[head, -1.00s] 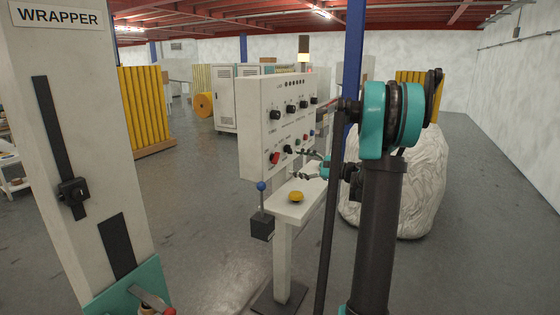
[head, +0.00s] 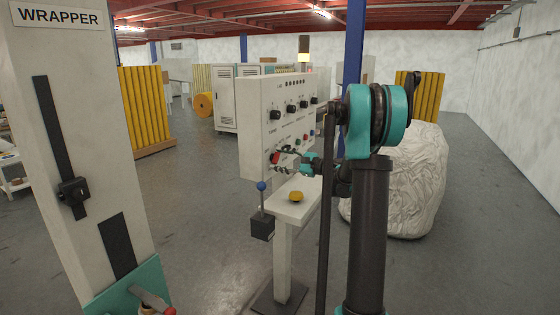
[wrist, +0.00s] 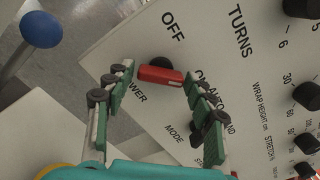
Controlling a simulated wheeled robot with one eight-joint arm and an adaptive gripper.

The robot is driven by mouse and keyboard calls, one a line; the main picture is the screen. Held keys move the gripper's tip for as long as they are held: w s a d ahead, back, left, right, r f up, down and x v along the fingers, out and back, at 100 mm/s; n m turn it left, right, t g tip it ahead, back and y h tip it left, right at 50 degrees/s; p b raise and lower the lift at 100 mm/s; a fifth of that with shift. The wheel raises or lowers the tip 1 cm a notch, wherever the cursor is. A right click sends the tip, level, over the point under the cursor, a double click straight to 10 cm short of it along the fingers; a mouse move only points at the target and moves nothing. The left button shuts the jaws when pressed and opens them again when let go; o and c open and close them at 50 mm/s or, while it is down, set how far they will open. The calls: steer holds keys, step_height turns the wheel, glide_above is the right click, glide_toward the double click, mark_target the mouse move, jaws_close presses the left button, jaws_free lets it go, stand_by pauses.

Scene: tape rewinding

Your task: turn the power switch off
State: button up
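The power switch is a red knob on the white control panel (head: 262,100). It shows in the head view (head: 275,157) and, close up, in the wrist view (wrist: 160,75), with a dark round base behind it. The label OFF (wrist: 172,26) is readable beside it, while the POWER label is partly hidden by a finger. My gripper (head: 281,158) is at the panel's lower left. In the wrist view its two fingers are spread (wrist: 158,80), one on each side of the red knob. I cannot tell whether either finger touches it.
Other black knobs (wrist: 308,96) sit right of the switch. A blue ball-topped lever (head: 261,187) stands below left of the panel. A shelf with a yellow button (head: 295,197) juts out under it. The wrapper column (head: 75,150) stands at left, with open floor between.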

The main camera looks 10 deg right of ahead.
steer(key=c, duration=0.7)
steer(key=shift+c, duration=0.2)
steer(key=shift+r+n, duration=0.15)
steer(key=shift+n, duration=8.75)
steer(key=shift+s, duration=0.1)
steer(key=o, duration=1.2)
steer(key=shift+c, duration=0.2)
